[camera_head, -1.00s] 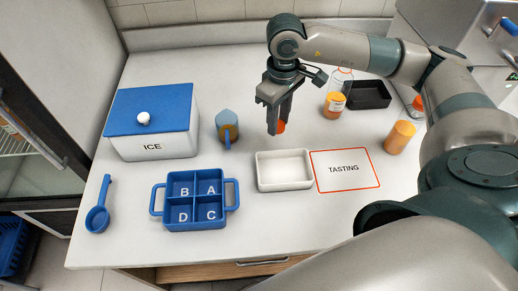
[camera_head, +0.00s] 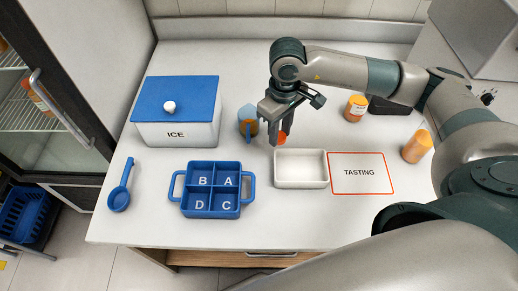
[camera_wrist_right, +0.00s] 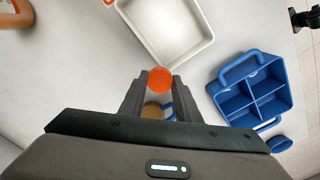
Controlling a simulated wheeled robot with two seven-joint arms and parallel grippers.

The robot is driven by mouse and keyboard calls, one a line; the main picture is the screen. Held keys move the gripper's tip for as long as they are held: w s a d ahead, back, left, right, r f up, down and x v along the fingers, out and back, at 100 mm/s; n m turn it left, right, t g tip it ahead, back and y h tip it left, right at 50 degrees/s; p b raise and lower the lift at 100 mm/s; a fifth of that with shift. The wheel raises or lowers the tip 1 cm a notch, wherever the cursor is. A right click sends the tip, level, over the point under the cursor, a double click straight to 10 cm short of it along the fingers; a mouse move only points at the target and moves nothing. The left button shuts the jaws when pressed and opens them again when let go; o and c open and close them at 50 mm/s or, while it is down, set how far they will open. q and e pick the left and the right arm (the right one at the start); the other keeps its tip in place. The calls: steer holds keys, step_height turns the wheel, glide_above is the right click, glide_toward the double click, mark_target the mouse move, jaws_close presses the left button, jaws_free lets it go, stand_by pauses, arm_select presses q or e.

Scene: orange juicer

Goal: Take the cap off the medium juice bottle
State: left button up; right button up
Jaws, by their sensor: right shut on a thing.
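My right gripper (camera_head: 280,139) is shut on a round orange cap (camera_head: 281,140), which also shows between the fingertips in the right wrist view (camera_wrist_right: 160,79). The cap is apart from any bottle, just left of the white tray's back corner. I cannot tell whether it touches the counter. A labelled orange juice bottle (camera_head: 356,107) stands at the back right, partly near my arm. A second orange bottle (camera_head: 416,147) stands further right. I cannot tell by label which one is the medium bottle. My left gripper is not in view.
A jug with a blue handle (camera_head: 247,121) stands close left of my right gripper. The white tray (camera_head: 301,187) and TASTING mat (camera_head: 362,185) lie to the right. A blue divided caddy (camera_head: 211,213), ICE box (camera_head: 177,133) and blue scoop (camera_head: 119,198) are at left.

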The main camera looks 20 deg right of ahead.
steer(key=p, duration=0.2)
glide_above(258, 161)
steer(key=f, duration=0.3)
steer(key=shift+d+f, duration=0.1)
steer(key=shift+d, duration=0.2)
steer(key=shift+a+f, duration=0.25)
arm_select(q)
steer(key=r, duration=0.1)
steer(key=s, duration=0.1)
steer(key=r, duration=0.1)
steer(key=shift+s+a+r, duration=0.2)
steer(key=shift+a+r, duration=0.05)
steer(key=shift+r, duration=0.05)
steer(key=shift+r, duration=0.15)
arm_select(e)
steer(key=shift+f, duration=0.1)
step_height(258, 161, down, 2)
steer(key=shift+f+p, duration=0.25)
steer(key=shift+p, duration=0.75)
steer(key=shift+f, duration=0.65)
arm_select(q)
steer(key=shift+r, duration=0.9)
